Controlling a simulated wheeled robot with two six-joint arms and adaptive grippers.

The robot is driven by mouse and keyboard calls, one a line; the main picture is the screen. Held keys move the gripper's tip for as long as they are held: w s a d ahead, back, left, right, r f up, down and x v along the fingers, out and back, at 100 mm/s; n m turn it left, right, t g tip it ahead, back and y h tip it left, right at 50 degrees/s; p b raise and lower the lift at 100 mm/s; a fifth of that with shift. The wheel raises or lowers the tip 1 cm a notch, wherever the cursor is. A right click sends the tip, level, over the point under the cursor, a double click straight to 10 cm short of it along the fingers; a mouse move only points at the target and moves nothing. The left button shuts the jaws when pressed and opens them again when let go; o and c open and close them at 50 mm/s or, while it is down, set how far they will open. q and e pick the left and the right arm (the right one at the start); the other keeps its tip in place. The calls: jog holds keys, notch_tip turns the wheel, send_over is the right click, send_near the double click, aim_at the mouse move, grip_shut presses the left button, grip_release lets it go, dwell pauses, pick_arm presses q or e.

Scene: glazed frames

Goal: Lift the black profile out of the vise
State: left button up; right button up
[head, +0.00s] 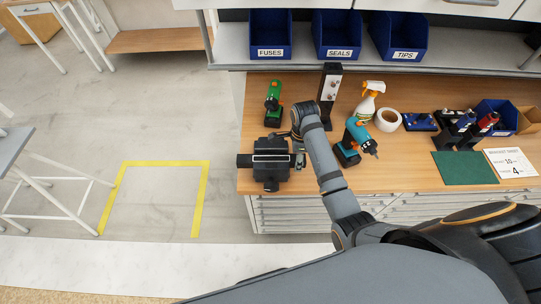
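The dark vise (270,168) sits at the left front edge of the bench. A dark bar-like part lies across its top; I cannot tell whether this is the black profile or part of the vise. My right arm reaches over the bench, and its wrist is just behind and right of the vise. My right gripper (283,136) is mostly hidden by the wrist and close to the vise's back side. I cannot see whether its fingers are open or shut, or touching anything. My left gripper is out of view.
A green tool (272,101) stands behind the vise. A dark upright (330,85) with a silvery plate stands behind the wrist. A teal drill (357,138), spray bottle (367,104) and white tape roll (388,120) are to the right. Blue bins (334,36) line the shelf above.

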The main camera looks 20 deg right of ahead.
jog(key=shift+s, duration=0.1)
jog(key=shift+c, duration=0.3)
jog(key=shift+s+a+r, duration=0.35)
jog(key=shift+s, duration=0.05)
jog(key=c, duration=0.5)
jog(key=shift+c, duration=1.1)
jog(key=shift+w+d+f, duration=0.15)
jog(key=shift+w+f, duration=0.05)
jog(key=c, duration=0.5)
grip_shut()
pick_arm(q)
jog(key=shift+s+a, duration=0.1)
pick_arm(e)
jog(key=shift+r, duration=0.1)
